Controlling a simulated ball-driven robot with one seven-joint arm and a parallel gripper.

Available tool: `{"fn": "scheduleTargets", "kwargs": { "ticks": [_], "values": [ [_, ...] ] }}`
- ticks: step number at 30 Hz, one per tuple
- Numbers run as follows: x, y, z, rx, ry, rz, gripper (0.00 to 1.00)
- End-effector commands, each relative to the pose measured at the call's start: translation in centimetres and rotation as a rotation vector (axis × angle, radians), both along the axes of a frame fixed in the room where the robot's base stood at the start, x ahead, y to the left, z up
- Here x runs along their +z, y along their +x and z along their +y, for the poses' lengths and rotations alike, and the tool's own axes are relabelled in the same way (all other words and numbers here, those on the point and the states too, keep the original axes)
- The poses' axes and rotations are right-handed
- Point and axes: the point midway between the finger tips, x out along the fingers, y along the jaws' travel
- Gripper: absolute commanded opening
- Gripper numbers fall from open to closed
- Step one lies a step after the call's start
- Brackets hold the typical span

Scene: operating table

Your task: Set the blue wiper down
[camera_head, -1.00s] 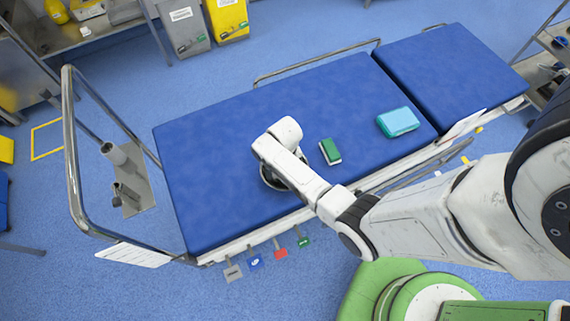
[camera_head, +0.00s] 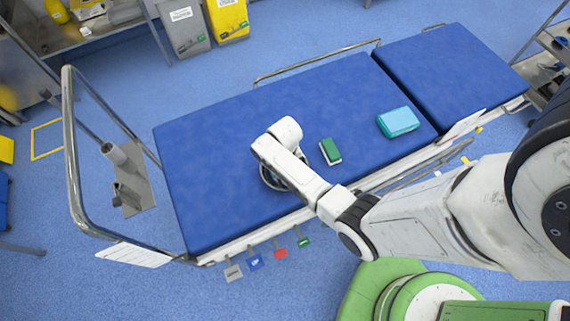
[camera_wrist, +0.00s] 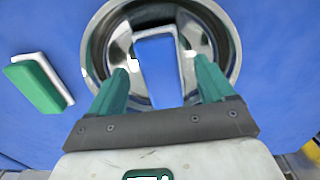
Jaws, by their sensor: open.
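The blue wiper (camera_wrist: 158,68), blue with a pale edge, lies in a shiny round metal bowl (camera_wrist: 233,50) in the wrist view. My gripper (camera_wrist: 167,80) is open, its two green fingers reaching over the bowl on either side of the wiper, with gaps between. I cannot tell how high the fingertips are above the bowl's floor. In the head view the bowl (camera_head: 266,182) stands on the blue operating table (camera_head: 215,130), mostly hidden under my wrist. The wiper and my fingers are hidden there.
A green and white wiper (camera_head: 330,152) lies on the table right of the bowl; it is at the left in the wrist view (camera_wrist: 36,86). A light blue and teal pack (camera_head: 398,121) lies further right. The table's left part is clear. A metal rail (camera_head: 70,150) bounds its left end.

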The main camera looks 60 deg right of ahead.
Motion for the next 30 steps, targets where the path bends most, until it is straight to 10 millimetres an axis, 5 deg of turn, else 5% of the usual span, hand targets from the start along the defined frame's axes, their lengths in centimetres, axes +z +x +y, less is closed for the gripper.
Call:
{"fn": "scheduleTargets", "kwargs": {
  "ticks": [8, 22, 30],
  "values": [
    [0.8, 0.0, 0.0, 0.000, 0.000, 0.000, 0.82],
    [6.7, 0.0, 0.0, 0.000, 0.000, 0.000, 0.82],
    [7.0, 0.0, 0.0, 0.000, 0.001, 0.001, 0.82]
  ]
}}
